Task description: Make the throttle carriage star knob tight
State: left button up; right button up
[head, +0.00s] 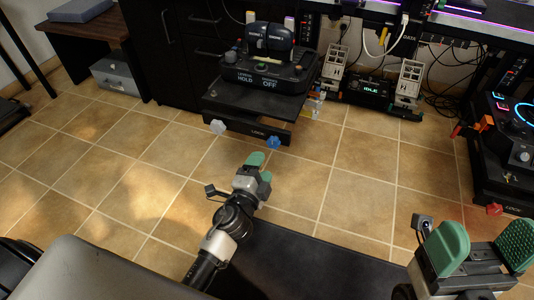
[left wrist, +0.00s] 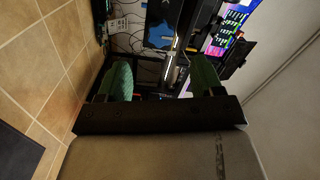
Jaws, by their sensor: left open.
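The throttle unit (head: 265,73) sits on a black carriage (head: 245,128) under the desk in the head view. A blue star knob (head: 273,142) is on the carriage's front by a LOCK label, and a pale star knob (head: 217,127) is at its left. My left gripper (head: 261,169) has green finger pads and is open, in front of and below the blue knob, apart from it. The left wrist view shows its two fingers (left wrist: 162,78) spread with nothing held. My right gripper (head: 486,247) is at the lower right, its green pads apart and empty.
Another black panel unit (head: 515,165) with a red knob (head: 494,209) stands at the right. Pedal-like white stands (head: 408,82) and cables are behind. The tiled floor (head: 150,160) between is clear.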

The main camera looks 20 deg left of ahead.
pick_arm(q)
jog(key=shift+s, duration=1.25)
